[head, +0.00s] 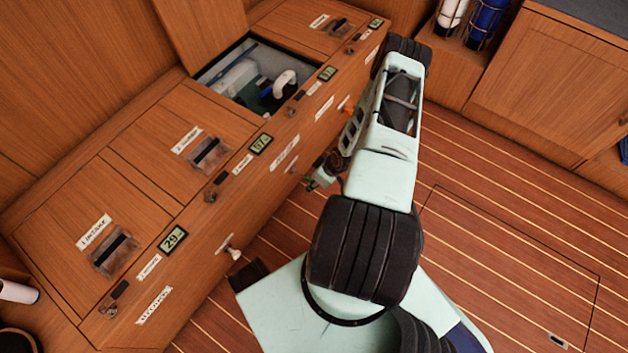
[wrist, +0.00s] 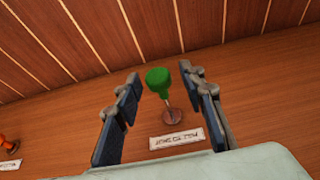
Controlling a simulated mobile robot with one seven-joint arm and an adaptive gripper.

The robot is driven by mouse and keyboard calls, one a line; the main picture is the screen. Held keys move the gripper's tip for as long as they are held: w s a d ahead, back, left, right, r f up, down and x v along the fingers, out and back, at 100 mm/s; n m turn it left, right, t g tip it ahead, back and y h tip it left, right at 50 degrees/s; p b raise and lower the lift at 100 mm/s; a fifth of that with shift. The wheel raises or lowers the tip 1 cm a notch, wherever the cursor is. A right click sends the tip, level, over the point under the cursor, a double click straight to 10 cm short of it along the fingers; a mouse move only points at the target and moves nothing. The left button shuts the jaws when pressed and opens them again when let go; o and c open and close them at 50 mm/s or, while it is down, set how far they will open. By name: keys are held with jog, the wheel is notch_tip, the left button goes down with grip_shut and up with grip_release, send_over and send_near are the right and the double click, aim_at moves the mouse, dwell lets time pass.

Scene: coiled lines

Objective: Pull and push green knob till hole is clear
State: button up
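The green knob (wrist: 158,80) stands out on a stem from a reddish-brown round base (wrist: 172,116) on the wooden front, above a white label (wrist: 177,138) in the wrist view. My gripper (wrist: 161,88) is open, with one dark-padded finger on each side of the knob. Gaps show between the knob and both fingers, so it holds nothing. In the head view my gripper (head: 322,177) is beside the locker front, low and partly hidden by my arm. A small patch of green shows by it. I cannot make out a hole.
An orange knob (wrist: 8,142) is to the left in the wrist view. In the head view a white knob (head: 234,253) sticks out of the locker front. An open compartment (head: 205,78) holds white fittings. Clear striped floor (head: 500,220) lies to the right.

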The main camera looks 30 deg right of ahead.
jog(key=shift+d+r, duration=0.1)
jog(key=shift+r, duration=0.1)
jog(key=v, duration=1.1)
jog(key=shift+s+r, duration=0.25)
jog(key=shift+r, duration=0.05)
